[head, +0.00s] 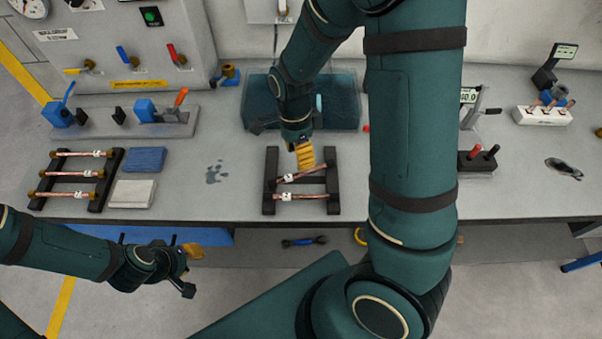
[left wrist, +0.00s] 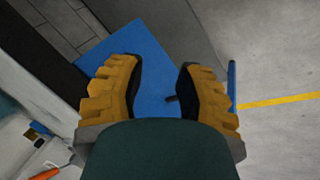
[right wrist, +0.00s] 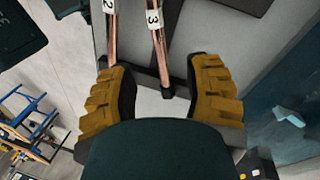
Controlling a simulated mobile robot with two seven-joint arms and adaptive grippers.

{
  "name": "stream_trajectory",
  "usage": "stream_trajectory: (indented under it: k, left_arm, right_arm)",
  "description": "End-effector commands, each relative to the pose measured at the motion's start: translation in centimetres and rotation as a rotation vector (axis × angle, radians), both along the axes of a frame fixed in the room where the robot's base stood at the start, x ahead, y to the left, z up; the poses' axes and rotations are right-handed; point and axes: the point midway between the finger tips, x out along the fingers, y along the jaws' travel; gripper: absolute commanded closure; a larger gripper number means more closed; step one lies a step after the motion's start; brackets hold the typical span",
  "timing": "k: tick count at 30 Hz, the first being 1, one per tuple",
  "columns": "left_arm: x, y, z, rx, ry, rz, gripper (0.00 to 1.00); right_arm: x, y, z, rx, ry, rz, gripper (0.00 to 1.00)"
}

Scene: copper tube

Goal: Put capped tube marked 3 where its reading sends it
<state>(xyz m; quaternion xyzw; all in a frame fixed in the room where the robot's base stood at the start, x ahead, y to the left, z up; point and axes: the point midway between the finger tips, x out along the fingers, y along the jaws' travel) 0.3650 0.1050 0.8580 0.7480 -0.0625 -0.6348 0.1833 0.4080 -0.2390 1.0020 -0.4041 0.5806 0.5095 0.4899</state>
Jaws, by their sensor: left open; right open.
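The copper tube marked 3 (right wrist: 156,45) lies skewed across the dark middle rack (right wrist: 145,77). In the head view this tube (head: 312,172) is the farther of two on that rack (head: 269,190). The tube marked 2 (right wrist: 111,35) lies nearer the table's front, also in the head view (head: 308,197). My right gripper (head: 305,158) is open and empty at the tube 3 end of the rack; in the right wrist view the end of tube 3 points between its fingers (right wrist: 163,95). My left gripper (head: 188,250) is open and empty in front of the table, low down.
A left rack (head: 97,193) holds three labelled copper tubes. Blue (head: 145,159) and grey (head: 132,194) pads lie beside it. A teal basin (head: 258,105) stands behind the middle rack. A black stand (head: 477,163) and a white block (head: 541,116) are at right. My arm hides part of the table.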

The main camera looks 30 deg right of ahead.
Motion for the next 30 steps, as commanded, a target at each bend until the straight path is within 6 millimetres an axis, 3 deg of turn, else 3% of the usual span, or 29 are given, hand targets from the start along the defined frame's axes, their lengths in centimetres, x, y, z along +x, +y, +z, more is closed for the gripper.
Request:
stream_trajectory:
  k: [8,16,26,29,30]
  left_arm:
    - [0.0,0.0,-0.4,0.001,0.0,0.0,0.66]
    - [0.0,-0.1,-1.1,0.002,0.0,0.0,0.66]
    - [0.0,-0.1,-1.2,0.002,0.0,-0.001,0.66]
    - [0.0,-0.1,-1.2,0.002,0.0,-0.001,0.66]
    - [0.0,-0.1,-1.2,0.002,0.0,-0.001,0.66]
  right_arm:
    - [-0.5,0.1,-2.1,0.0,0.002,0.0,0.5]
    - [-1.2,0.4,-5.7,0.0,0.002,0.0,0.5]
    - [-1.2,0.5,-6.2,0.0,-0.001,0.001,0.5]
    - [-1.2,0.5,-6.2,0.0,-0.001,0.001,0.79]
    - [-1.2,0.5,-6.2,0.0,-0.001,0.001,0.93]
